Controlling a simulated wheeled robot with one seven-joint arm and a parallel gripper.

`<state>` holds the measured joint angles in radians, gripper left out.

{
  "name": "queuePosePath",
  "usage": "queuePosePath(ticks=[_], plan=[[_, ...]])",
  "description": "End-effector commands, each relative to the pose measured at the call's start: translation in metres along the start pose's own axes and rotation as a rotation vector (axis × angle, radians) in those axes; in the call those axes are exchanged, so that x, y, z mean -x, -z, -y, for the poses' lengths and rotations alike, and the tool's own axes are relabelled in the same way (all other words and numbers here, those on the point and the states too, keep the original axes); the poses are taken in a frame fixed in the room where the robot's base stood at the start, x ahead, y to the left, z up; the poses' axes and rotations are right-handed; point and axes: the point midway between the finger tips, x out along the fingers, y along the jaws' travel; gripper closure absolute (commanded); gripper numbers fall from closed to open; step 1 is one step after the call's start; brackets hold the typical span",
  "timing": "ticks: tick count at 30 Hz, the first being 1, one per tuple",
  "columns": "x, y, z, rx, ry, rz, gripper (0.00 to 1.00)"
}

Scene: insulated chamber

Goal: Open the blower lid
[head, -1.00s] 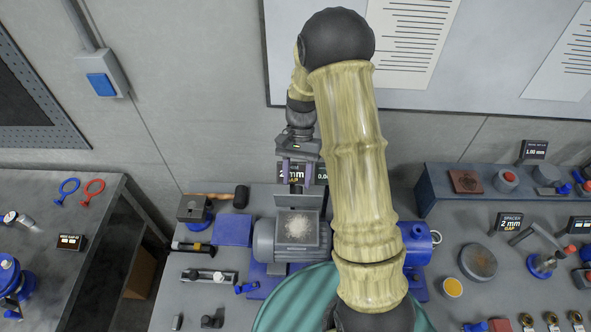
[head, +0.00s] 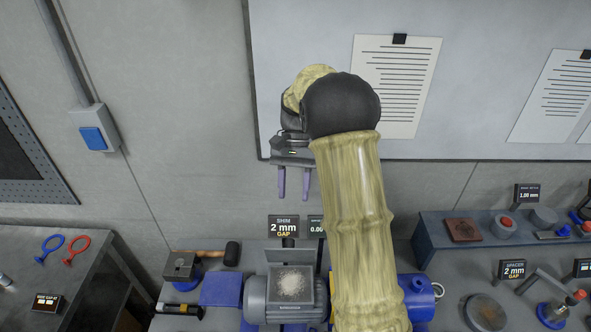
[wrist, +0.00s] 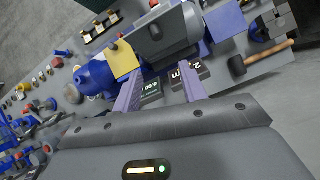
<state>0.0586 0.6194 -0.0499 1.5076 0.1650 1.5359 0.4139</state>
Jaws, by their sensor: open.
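The grey blower housing (head: 256,294) stands on the bench below my gripper in the head view. Its top is a square opening with pale, speckled material (head: 291,284). A flat grey panel (head: 291,257), which looks like the lid, stands upright along the rear edge of that opening. My gripper (head: 294,190) is open and empty, well above and behind the housing, with both fingers pointing down. In the wrist view the two purple fingers (wrist: 160,88) are apart with nothing between them, and the grey housing (wrist: 168,42) lies beyond them. My arm hides the housing's right side.
Small signs, including one reading "2 mm" (head: 284,227), stand behind the housing. A mallet (head: 232,254) and a blue block (head: 221,289) lie to the left. A raised shelf (head: 440,235) with parts is at the right. A whiteboard (head: 300,60) covers the wall behind.

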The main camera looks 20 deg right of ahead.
Motion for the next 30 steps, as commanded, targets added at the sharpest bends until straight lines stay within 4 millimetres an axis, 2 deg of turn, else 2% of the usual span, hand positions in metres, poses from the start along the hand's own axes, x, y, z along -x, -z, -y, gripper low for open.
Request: queuePosePath(ticks=[6,10,15,22,23,29,30], plan=[[0.033,0.002,-0.001,0.0,0.003,-0.004,0.58],[0.048,0.001,-0.001,0.0,0.003,-0.002,0.58],[0.056,0.0,-0.002,0.0,0.002,-0.001,0.58],[0.057,0.0,-0.002,0.0,0.002,0.0,0.58],[0.057,0.0,-0.002,0.0,0.002,0.0,0.6],[0.051,-0.002,-0.003,0.014,0.007,-0.025,0.99],[0.048,-0.003,-0.003,0.023,0.011,-0.041,1.0]])
